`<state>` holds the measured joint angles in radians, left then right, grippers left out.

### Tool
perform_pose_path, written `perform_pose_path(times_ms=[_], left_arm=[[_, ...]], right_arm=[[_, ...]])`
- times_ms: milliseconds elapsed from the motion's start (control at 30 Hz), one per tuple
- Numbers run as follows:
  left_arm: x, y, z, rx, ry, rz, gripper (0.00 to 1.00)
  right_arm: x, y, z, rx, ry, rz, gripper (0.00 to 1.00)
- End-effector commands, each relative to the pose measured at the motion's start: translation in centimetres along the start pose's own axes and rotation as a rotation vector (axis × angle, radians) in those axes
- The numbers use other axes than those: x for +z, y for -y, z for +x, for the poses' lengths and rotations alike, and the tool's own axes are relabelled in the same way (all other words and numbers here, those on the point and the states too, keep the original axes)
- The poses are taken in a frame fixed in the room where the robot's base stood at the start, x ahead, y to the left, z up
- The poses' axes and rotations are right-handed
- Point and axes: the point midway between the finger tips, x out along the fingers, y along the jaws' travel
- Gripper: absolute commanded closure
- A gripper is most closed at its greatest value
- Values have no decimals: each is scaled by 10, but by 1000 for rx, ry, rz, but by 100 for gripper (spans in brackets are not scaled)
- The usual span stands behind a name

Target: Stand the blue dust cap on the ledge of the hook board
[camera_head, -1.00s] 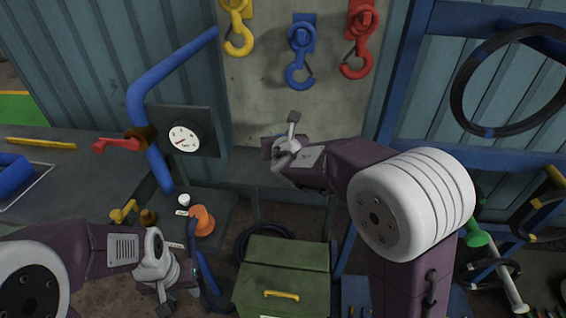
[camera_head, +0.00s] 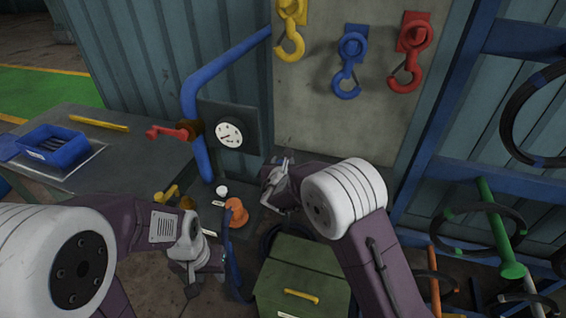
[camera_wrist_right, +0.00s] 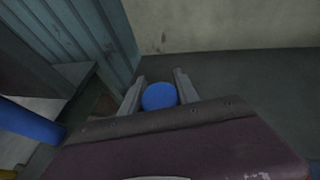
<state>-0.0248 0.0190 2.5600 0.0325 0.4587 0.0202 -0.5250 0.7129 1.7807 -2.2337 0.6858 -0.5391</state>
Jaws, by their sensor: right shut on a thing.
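The blue dust cap (camera_wrist_right: 159,96) sits between the two fingers of my right gripper (camera_wrist_right: 159,86) in the right wrist view. My right gripper (camera_head: 277,168) is shut on it, near the lower left of the hook board (camera_head: 345,115); the cap is not clearly visible in the head view. In the wrist view, the dark grey ledge (camera_wrist_right: 245,80) runs along the foot of the pale board (camera_wrist_right: 230,25). The cap appears over or near the ledge's left end; I cannot tell if they touch. My left gripper (camera_head: 193,285) hangs low at left; its jaw opening is unclear.
Yellow, blue (camera_head: 348,65) and red (camera_head: 408,50) hooks hang on the board. A blue pipe (camera_head: 195,110) and gauge (camera_head: 229,134) stand left of it. A green chest (camera_head: 303,275) is below, an orange part (camera_head: 237,212) beside it. Blue racks with coils stand right.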

Motion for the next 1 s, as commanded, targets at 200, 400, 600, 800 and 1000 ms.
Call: perform_pose_path(times_ms=[200,400,600,800,1000], left_arm=[[0,0,4,0,0,0,64],[0,0,2,0,0,0,64],[0,0,2,0,0,0,64],[0,0,3,0,0,0,64],[1,0,8,0,0,0,64]], right_arm=[[-4,0,1,0,-2,0,100],[-2,0,0,0,-2,0,40],[-1,0,0,0,-2,0,40],[0,-1,-17,2,0,1,40],[0,-1,-63,4,0,-1,40]])
